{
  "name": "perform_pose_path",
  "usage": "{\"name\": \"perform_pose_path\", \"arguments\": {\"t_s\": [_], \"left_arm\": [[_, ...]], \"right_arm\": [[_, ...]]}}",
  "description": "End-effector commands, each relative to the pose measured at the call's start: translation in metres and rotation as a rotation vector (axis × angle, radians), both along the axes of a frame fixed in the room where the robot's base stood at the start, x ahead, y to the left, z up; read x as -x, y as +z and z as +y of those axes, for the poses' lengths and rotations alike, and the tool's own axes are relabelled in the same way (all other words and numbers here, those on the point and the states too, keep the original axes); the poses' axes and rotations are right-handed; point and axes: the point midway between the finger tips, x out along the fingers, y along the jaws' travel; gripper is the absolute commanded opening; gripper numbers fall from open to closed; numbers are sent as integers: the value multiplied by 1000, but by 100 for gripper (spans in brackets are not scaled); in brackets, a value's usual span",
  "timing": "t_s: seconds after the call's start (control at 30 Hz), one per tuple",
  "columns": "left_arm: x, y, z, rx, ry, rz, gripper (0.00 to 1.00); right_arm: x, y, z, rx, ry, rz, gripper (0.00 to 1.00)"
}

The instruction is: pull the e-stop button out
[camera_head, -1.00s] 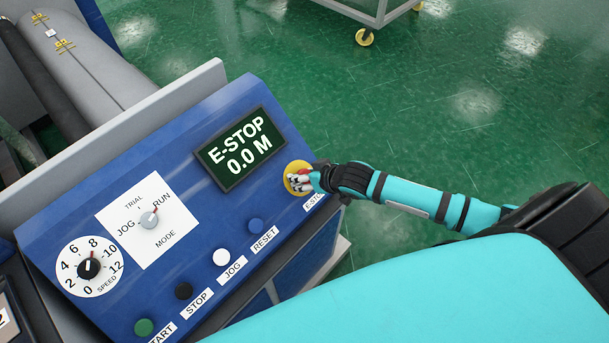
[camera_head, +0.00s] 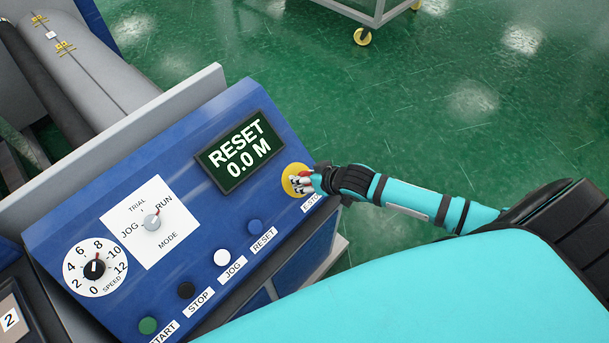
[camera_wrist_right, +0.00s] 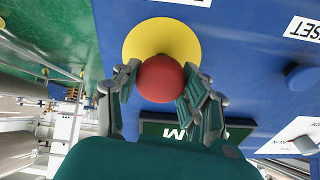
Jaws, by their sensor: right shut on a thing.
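The red e-stop button (camera_wrist_right: 161,78) sits on a yellow round plate (camera_wrist_right: 150,38) at the right end of the blue panel. In the right wrist view my right gripper (camera_wrist_right: 160,88) has a finger on each side of the red button head and is shut on it. In the head view the right gripper (camera_head: 310,183) covers most of the button, and the yellow plate (camera_head: 291,181) shows beside it. The panel display (camera_head: 239,151) reads "RESET 0.0 M". My left gripper is not in view.
The blue panel (camera_head: 200,122) also carries a blue reset button (camera_head: 255,226), a white jog button (camera_head: 222,258), a black stop button (camera_head: 186,290), a green start button (camera_head: 148,326), a mode switch (camera_head: 152,222) and a speed knob (camera_head: 94,268). A wheeled cart (camera_head: 362,14) stands behind on open green floor.

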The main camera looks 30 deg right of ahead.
Motion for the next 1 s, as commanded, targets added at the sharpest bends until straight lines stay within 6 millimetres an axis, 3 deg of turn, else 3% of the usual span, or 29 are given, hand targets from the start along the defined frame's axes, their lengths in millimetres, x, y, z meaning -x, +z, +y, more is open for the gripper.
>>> {"name": "perform_pose_path", "arguments": {"t_s": [0.07,0.1,0.27,0.67,1.0], "left_arm": [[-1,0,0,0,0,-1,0],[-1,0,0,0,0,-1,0],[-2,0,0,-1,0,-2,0],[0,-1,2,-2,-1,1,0],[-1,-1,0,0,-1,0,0]], "right_arm": [[-1,2,-1,0,-1,-5,0],[-2,2,-1,0,-1,-5,45],[-1,1,-1,1,-1,-4,66],[5,6,-2,0,0,-2,68],[51,53,-17,3,3,-2,68]]}}
